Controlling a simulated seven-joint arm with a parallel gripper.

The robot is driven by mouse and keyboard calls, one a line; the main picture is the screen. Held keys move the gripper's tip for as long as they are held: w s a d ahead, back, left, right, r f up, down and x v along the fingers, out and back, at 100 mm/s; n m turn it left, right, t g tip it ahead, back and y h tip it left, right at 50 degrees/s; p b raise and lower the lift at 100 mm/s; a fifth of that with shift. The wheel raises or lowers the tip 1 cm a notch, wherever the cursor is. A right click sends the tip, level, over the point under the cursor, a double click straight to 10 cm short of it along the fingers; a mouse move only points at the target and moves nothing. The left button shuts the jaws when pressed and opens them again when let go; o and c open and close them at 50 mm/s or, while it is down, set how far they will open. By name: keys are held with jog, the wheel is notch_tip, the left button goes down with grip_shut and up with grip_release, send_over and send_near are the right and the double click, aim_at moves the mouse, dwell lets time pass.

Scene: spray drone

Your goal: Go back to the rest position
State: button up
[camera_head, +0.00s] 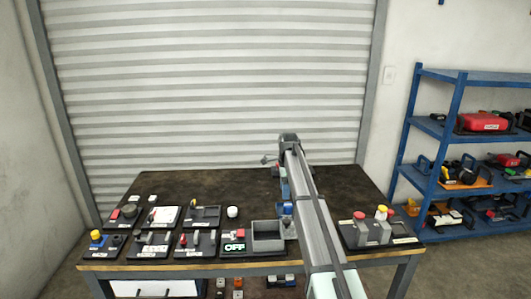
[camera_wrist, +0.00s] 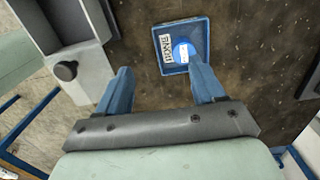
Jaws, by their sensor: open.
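My arm reaches out over the dark workbench (camera_head: 330,178) in the head view. My gripper (camera_wrist: 162,82) shows in the wrist view with its two blue fingers apart and nothing held between them. Below and just beyond the fingers is a small blue square box (camera_wrist: 163,63) with a white label and a round lighter blue spot. Part of the box is hidden behind the right finger. In the head view the box (camera_head: 285,208) is partly covered by my arm. I cannot tell the height between fingertips and box.
A grey open bin (camera_head: 266,246) stands left of my arm, with a green-lit OFF display (camera_head: 234,247) beside it. Several black panels with switches fill the bench's left side. A panel with red and yellow buttons (camera_head: 372,235) is at right. Blue shelves (camera_head: 470,80) stand further right. The bench's back is mostly clear.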

jog(key=s+a+f+g+y, duration=0.15)
jog(key=s+a, duration=0.25)
jog(key=s, duration=0.6)
jog(key=s+a+f, duration=0.3)
jog(key=s, duration=0.7)
jog(key=s+a+f+g+y, duration=0.15)
jog(key=s+a, duration=0.25)
jog(key=s, duration=0.6)
jog(key=s+d+f+n+h, duration=0.1)
jog(key=s+d+f+n, duration=0.3)
jog(key=f, duration=0.6)
jog(key=s+d+f+n+g, duration=0.1)
jog(key=s+f+n, duration=0.1)
jog(key=s+f, duration=0.55)
jog(key=s+d+f+n+h, duration=0.15)
jog(key=s+f, duration=0.25)
jog(key=f, duration=0.7)
jog(key=s+d+f+n+g, duration=0.1)
jog(key=s+d+f+n, duration=0.2)
jog(key=s, duration=0.8)
jog(key=s+d+f+n+g, duration=0.1)
jog(key=s+d+f+n, duration=0.2)
jog(key=s+f+n, duration=0.4)
jog(key=s+f, duration=0.4)
jog(key=f, duration=0.1)
jog(key=shift+s+d+f+g+h, duration=0.2)
jog(key=shift+d+f+g+h, duration=0.1)
jog(key=shift+d+h, duration=0.1)
